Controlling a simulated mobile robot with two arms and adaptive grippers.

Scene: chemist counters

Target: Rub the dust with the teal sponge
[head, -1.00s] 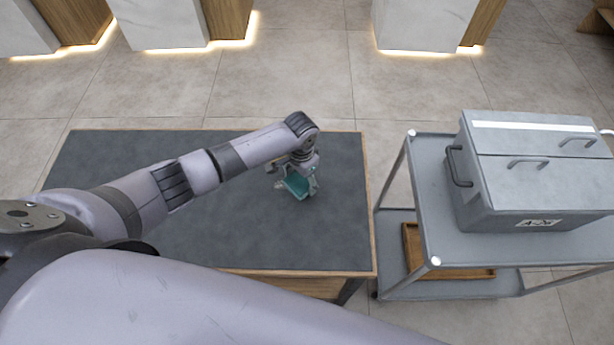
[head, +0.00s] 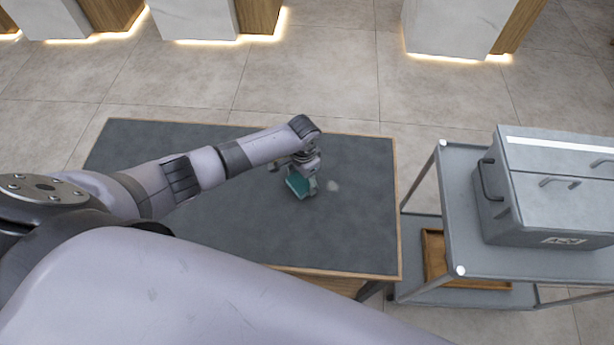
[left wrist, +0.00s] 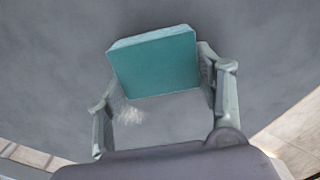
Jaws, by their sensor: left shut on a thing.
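The teal sponge (head: 297,187) is held in my left gripper (head: 304,181) over the dark grey table top. In the left wrist view the sponge (left wrist: 156,62) is a flat teal block between the two fingers of the shut gripper (left wrist: 160,75). A pale dust patch (head: 332,186) lies on the table just right of the gripper. In the left wrist view the dust (left wrist: 130,115) shows between the fingers, below the sponge's edge and apart from it. I cannot tell whether the sponge touches the table. My right gripper is not in view.
The table (head: 225,225) has a wooden edge and is otherwise bare. A grey metal cart (head: 450,215) stands to its right, carrying a grey lidded box (head: 530,205), with a wooden tray (head: 435,258) on its lower shelf. Tiled floor lies behind.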

